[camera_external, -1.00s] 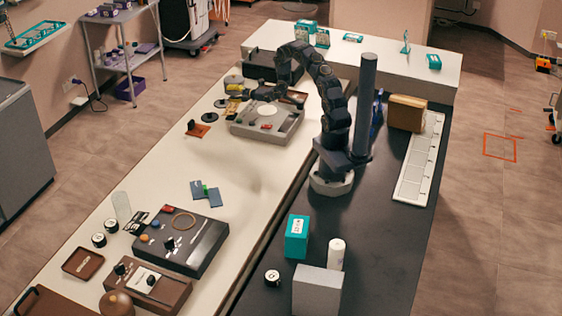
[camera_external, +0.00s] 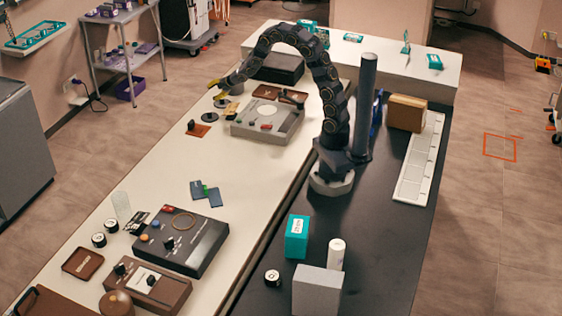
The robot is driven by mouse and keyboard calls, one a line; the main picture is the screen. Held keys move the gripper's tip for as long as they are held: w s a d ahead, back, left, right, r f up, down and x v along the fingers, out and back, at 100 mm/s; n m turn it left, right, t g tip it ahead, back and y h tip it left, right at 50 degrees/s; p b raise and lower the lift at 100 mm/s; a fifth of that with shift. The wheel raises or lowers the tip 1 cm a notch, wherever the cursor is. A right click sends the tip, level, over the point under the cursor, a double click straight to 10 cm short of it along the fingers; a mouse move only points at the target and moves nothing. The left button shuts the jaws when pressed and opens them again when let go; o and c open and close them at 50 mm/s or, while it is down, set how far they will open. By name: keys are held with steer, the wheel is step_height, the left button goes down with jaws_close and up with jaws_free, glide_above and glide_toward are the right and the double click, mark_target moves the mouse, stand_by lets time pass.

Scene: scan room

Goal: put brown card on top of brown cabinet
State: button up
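Several brown things show, and I cannot tell for sure which is the brown card. A small flat tan piece (camera_external: 231,109) lies by the left corner of the grey console. A flat orange-brown piece (camera_external: 203,131) lies farther left on the white table, with a small black object on it. A brown box (camera_external: 407,112) stands on the dark counter right of my arm and may be the brown cabinet; its top looks bare. My gripper (camera_external: 217,91) is over the far left part of the white table, near the tan piece. Its yellow-tipped fingers look apart, with nothing visible between them.
A grey console (camera_external: 267,122) stands below my arm, with a dark case (camera_external: 276,68) behind it. A brown device (camera_external: 146,289), a black device (camera_external: 180,241) and a brown tray (camera_external: 83,263) are at the near end. The middle of the white table is mostly clear.

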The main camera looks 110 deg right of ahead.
steer(key=s+a+r+m+g+y, duration=0.1)
steer(key=a+r+m+g+y, duration=0.15)
steer(key=a, duration=0.95)
steer(key=s+a+r+m+g+y, duration=0.1)
steer(key=s+a+r+m+y, duration=0.15)
steer(key=a, duration=1.05)
steer(key=s+a+r+g+y, duration=0.1)
steer(key=s+a+r+g, duration=0.1)
steer(key=s+a, duration=0.5)
steer(key=s+a+r+g+y, duration=0.1)
steer(key=s+a+g, duration=0.1)
steer(key=s+a, duration=0.6)
steer(key=shift+s+a+r+g+y, duration=0.15)
steer(key=shift+a+r+g+y, duration=0.25)
steer(key=shift+a, duration=0.25)
